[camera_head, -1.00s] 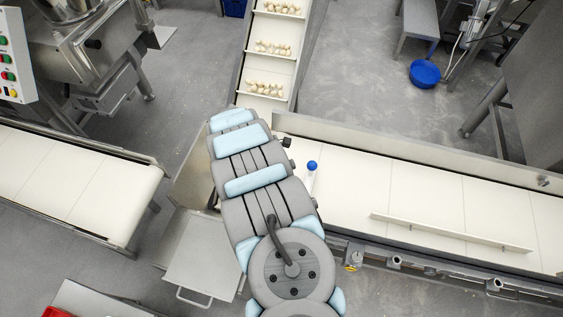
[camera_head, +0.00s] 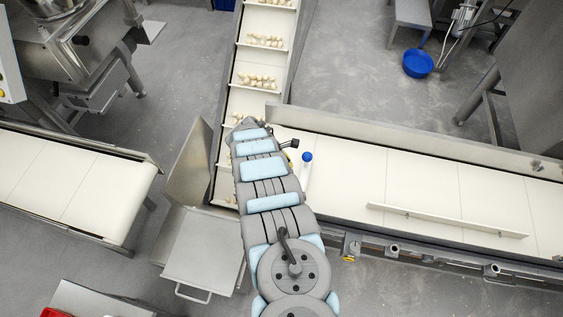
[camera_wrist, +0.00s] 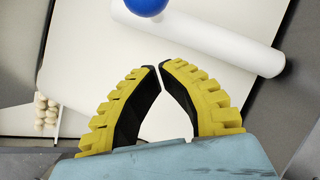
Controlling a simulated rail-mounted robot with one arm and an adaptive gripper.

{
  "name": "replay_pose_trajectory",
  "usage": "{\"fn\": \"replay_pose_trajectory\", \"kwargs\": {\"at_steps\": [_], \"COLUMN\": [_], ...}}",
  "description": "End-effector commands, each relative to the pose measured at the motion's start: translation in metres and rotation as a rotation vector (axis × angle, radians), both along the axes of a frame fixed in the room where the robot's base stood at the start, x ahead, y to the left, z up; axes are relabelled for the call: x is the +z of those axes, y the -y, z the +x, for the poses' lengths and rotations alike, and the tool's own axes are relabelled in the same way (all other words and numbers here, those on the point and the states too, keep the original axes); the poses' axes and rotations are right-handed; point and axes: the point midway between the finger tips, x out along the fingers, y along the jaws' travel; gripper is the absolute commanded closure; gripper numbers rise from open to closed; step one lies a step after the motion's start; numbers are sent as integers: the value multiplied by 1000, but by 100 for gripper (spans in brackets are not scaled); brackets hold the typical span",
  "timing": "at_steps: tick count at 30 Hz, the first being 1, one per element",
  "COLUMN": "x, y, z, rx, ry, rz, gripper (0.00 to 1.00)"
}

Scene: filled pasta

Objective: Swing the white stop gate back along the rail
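A white bar with a blue ball knob (camera_head: 307,157), seemingly the stop gate (camera_head: 306,176), is on the cream belt just right of my wrist. In the wrist view the white bar (camera_wrist: 205,36) runs from upper left to right across the top, with the blue ball (camera_wrist: 147,4) cut by the top edge. My gripper (camera_wrist: 158,66) has yellow ribbed fingers with black pads. Its tips nearly meet, with nothing between them, and show apart from the bar. In the head view my arm hides most of the gripper. The gate's pivot cannot be made out.
The wide cream belt (camera_head: 420,182) has metal side rails and a thin white strip (camera_head: 449,220) farther right. A sloped conveyor (camera_head: 255,101) carries pasta in rows at upper middle. A metal tray (camera_head: 203,245) stands at lower left. The belt between gate and strip is clear.

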Motion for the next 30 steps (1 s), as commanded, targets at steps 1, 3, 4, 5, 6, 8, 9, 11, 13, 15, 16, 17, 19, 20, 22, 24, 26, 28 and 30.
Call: {"fn": "replay_pose_trajectory", "kwargs": {"at_steps": [1,3,4,5,6,8,9,11,13,15,16,17,19,20,22,24,26,28,30], "x": [3,4,4,5,5,5,6,6,6,6,6,6,6,6,6,5,4,4,5], "y": [8,15,17,19,21,23,24,25,25,25,25,25,25,25,26,27,29,32,33], "z": [4,7,8,8,9,10,11,11,11,11,11,11,11,11,12,12,12,12,12], "rx": [-4,-5,-4,-4,-4,-3,-2,-2,-2,-2,-2,-2,-1,-2,-6,-15,-30,-47,-58], "ry": [2,2,1,0,0,-1,-1,-1,-1,-1,-1,-1,0,-1,0,0,0,0,-1], "rz": [0,0,-1,-1,-1,0,-1,-1,-1,-1,-1,-1,-1,-1,-1,-1,-2,-2,-2], "gripper": [100,100,100,100,100,100,100,100,100,100,100,100,100,100,100,100,100,100,100]}}
